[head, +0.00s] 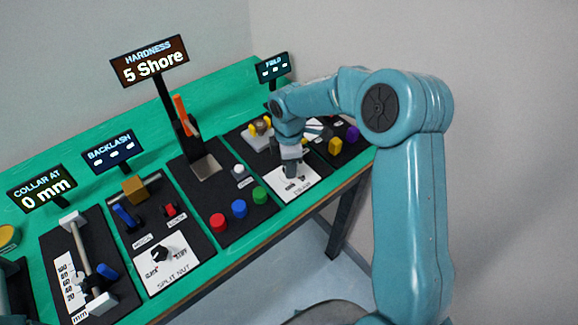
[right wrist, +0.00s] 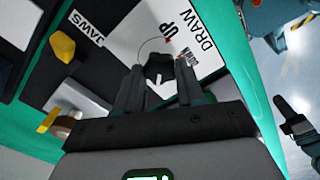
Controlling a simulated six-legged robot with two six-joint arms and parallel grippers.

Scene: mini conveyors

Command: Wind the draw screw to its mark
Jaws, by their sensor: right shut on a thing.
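The draw screw's black knob (right wrist: 158,66) stands on a white card lettered DRAW and UP (right wrist: 198,28) in the right wrist view. A thin arc is printed around it, with a small red mark (right wrist: 168,41) near UP. My right gripper (right wrist: 156,78) is shut on the knob, one finger on each side. In the head view my right gripper (head: 292,168) points down over the draw card (head: 295,193), and it hides most of the knob. Which way the knob points is too small to tell.
A yellow knob (right wrist: 62,46) and the JAWS label (right wrist: 88,29) lie beside the draw card. Red (head: 217,221), blue (head: 239,208) and green (head: 259,194) buttons stand to its left in the head view. The HARDNESS display (head: 150,61) reads 5 Shore.

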